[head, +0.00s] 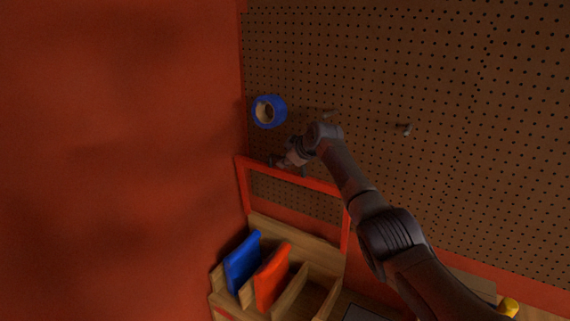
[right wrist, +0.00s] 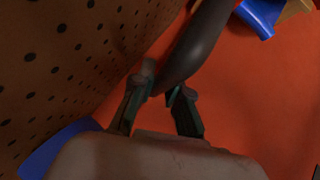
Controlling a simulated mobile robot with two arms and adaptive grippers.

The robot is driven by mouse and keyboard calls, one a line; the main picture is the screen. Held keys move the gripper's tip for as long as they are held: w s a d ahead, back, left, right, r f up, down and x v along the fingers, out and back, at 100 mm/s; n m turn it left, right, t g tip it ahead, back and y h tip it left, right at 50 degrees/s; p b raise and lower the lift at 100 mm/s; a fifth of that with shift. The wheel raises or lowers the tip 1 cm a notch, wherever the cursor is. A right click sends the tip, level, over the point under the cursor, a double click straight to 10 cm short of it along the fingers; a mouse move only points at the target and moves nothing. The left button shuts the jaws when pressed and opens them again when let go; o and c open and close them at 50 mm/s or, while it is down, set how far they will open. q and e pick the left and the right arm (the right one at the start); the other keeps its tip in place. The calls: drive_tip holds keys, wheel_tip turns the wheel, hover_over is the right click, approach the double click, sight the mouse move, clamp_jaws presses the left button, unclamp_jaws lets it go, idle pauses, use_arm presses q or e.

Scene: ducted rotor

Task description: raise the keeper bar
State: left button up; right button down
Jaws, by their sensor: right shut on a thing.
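The keeper bar (head: 320,179) appears to be the red bar of an upright red frame above a wooden rack, in front of the pegboard. My right gripper (head: 280,161) is at the left part of this bar, near the red wall. In the right wrist view the two fingers (right wrist: 164,92) are closed about a dark rounded piece (right wrist: 203,45), which looks like the bar's grip. The contact itself is dark and partly hidden. My left gripper is not in view.
A blue tape roll (head: 269,111) hangs on the pegboard (head: 440,70) just above my gripper. A blue panel (head: 243,261) and an orange panel (head: 272,277) stand in the wooden rack (head: 290,231) below. The red wall (head: 120,150) fills the left.

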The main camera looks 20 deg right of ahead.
drive_tip(key=shift+w+d, duration=0.15)
drive_tip(key=shift+r, duration=0.1)
drive_tip(key=c, duration=1.1)
unclamp_jaws()
drive_tip(key=shift+c, duration=0.2)
drive_tip(key=v, duration=1.2)
